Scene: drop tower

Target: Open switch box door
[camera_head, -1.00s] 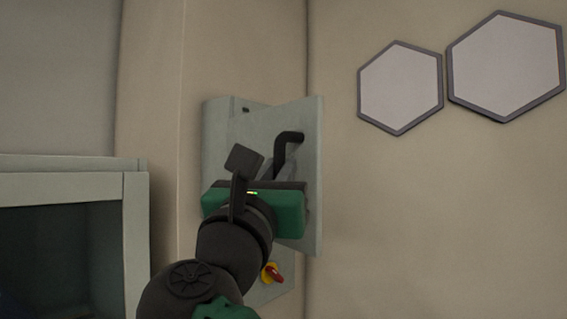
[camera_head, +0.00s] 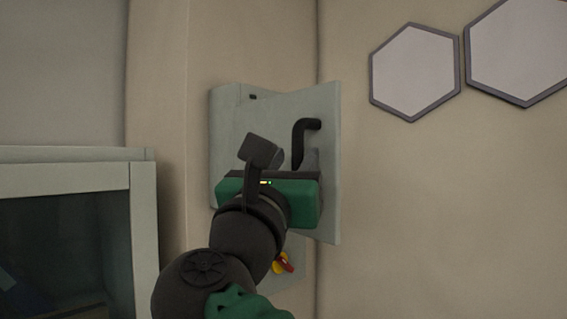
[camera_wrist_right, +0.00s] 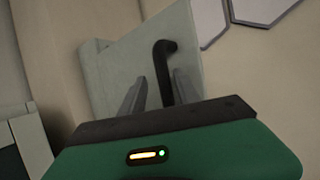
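The switch box (camera_head: 228,120) is a pale grey-green metal box on the wall at the middle of the head view. Its door panel (camera_head: 328,150) stands at an angle to the left part; I cannot tell how far it is ajar. A black bent handle (camera_head: 300,140) is on the panel, also seen in the wrist view (camera_wrist_right: 162,65). My right gripper (camera_wrist_right: 158,92) is open in front of the panel. Its two grey fingers are apart, with the handle's lower part between them, nearer the right finger. In the head view, my wrist and gripper body cover the panel's lower part. My left gripper is out of view.
A red and yellow rotary switch (camera_head: 284,263) sits below the panel, close to my right forearm. A pale-framed cabinet (camera_head: 144,230) with a dark front stands at lower left. Hexagonal wall panels (camera_head: 414,72) hang at upper right.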

